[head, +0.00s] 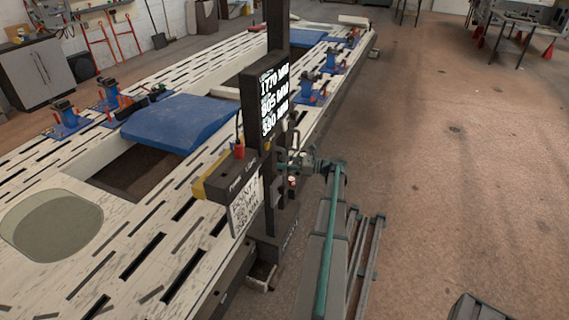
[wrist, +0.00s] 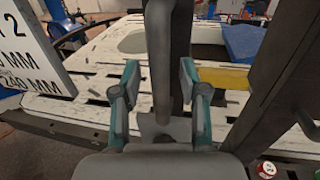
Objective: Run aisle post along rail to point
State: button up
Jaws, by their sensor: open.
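The aisle post (head: 277,40) is a dark upright column at the near side of the slotted bench (head: 75,165). Its lit display (head: 268,98) appears to read 1770, 805 and 390 MM. A white point card (head: 245,203) hangs beside it, its small print unclear; in the wrist view the card (wrist: 32,45) shows a 2 and a figure like 240 MM. My gripper (head: 290,160) is at the post's aisle side. In the wrist view, my gripper (wrist: 160,80) is open, its fingers on either side of a grey upright bar (wrist: 162,45). I cannot tell whether they touch it.
Blue clamps (head: 68,120) and a blue panel (head: 180,122) stand on the bench. A yellow-ended dark arm (head: 222,180) reaches from the post over the bench. The aisle floor (head: 450,170) to the right is mostly clear. A grey cabinet (head: 38,72) stands far left.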

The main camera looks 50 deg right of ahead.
jog(key=v, duration=1.2)
dwell(0.3)
